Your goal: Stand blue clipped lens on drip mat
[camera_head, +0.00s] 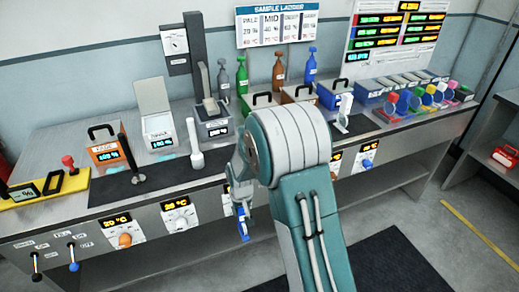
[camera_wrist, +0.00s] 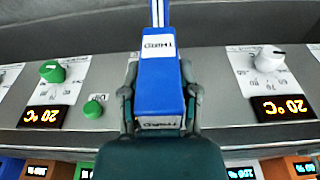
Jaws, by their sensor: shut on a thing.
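A blue block-shaped piece with white labels (camera_wrist: 158,90) sits between the fingers of my gripper (camera_wrist: 160,98) in the wrist view. I take it as the blue clipped lens; a narrower blue part extends from its far end. In the head view my gripper (camera_head: 241,190) is in front of the counter's front edge, with the blue piece (camera_head: 243,226) hanging below it. A dark mat (camera_head: 105,195) lies on the counter's left part, and another dark mat (camera_head: 362,125) lies farther right. I cannot tell which is the drip mat. My arm hides part of the counter's middle.
A black upright rod (camera_head: 130,160) and a white upright piece (camera_head: 194,145) stand at the left mat. An orange box (camera_head: 105,153) and a white-lidded box (camera_head: 160,132) stand behind. Knobs (camera_head: 180,220) line the counter front. A yellow tray (camera_head: 30,202) is far left.

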